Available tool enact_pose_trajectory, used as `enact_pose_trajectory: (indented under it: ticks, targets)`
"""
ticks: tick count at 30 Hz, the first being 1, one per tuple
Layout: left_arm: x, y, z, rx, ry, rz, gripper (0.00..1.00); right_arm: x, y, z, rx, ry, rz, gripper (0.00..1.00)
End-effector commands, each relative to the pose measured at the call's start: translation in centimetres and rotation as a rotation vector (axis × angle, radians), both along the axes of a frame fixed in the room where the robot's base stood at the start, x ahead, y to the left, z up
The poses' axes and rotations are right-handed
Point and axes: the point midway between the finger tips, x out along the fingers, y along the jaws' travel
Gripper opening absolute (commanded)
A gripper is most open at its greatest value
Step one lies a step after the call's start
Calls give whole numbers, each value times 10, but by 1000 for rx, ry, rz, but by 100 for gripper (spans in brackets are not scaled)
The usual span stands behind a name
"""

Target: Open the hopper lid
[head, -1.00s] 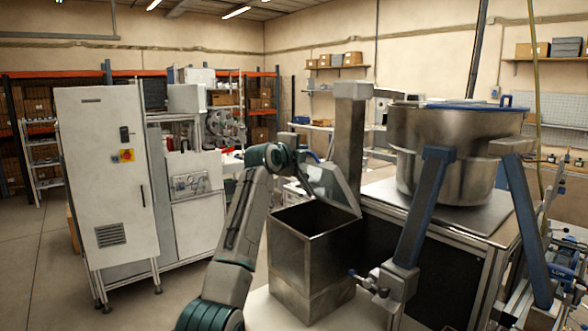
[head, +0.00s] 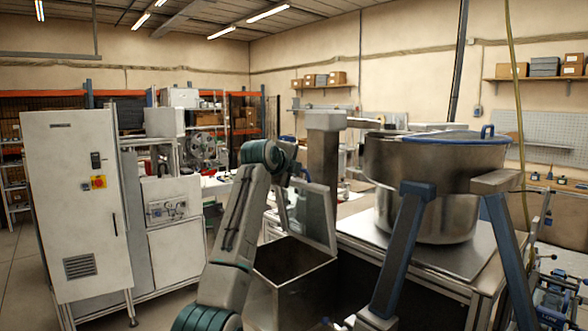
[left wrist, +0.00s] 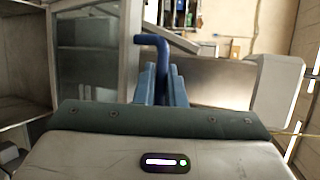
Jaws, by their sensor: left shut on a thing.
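The hopper (head: 285,290) is an open-topped metal box at the lower middle of the head view, dark inside. In the left wrist view my left gripper (left wrist: 162,75) is shut on the blue bent handle (left wrist: 150,41). The framed panel beside the handle looks like the lid (left wrist: 95,50). My right gripper is not in view.
A large metal pot (head: 435,165) with a blue rim stands right of the hopper, on a table with blue stand legs (head: 400,250) in front. A grey post (head: 323,165) rises just behind the lid. A white cabinet (head: 75,200) stands at the left.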

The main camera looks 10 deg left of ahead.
Motion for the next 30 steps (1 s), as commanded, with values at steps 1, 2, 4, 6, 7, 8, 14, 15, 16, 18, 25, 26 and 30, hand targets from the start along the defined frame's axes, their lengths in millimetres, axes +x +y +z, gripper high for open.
enact_pose_trajectory:
  ticks: [1,2,4,6,7,8,14,15,16,18,25,26,30]
  targets:
    - [0,-1,-4,1,7,-2,0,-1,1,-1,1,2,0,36]
    - [0,-1,-5,1,7,-2,0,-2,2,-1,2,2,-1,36]
    - [0,-1,-5,1,8,-3,0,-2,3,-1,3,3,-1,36]
    - [0,-1,-5,1,8,-3,14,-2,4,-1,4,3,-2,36]
    - [0,-1,-5,1,8,-3,20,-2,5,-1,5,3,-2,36]
    - [0,-1,-5,1,8,-3,26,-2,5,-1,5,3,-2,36]
    - [0,-1,-5,0,8,-2,32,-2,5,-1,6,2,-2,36]
    - [1,-1,-5,0,8,-2,32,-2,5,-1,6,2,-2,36]
    - [0,-1,-5,0,8,-2,32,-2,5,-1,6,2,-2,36]
    - [0,-1,-5,0,8,-2,32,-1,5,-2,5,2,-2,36]
    - [-21,5,0,0,1,-2,32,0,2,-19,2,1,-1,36]
    - [-26,6,1,0,1,-2,32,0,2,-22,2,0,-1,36]
    - [-54,13,12,0,-3,-1,32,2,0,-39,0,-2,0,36]
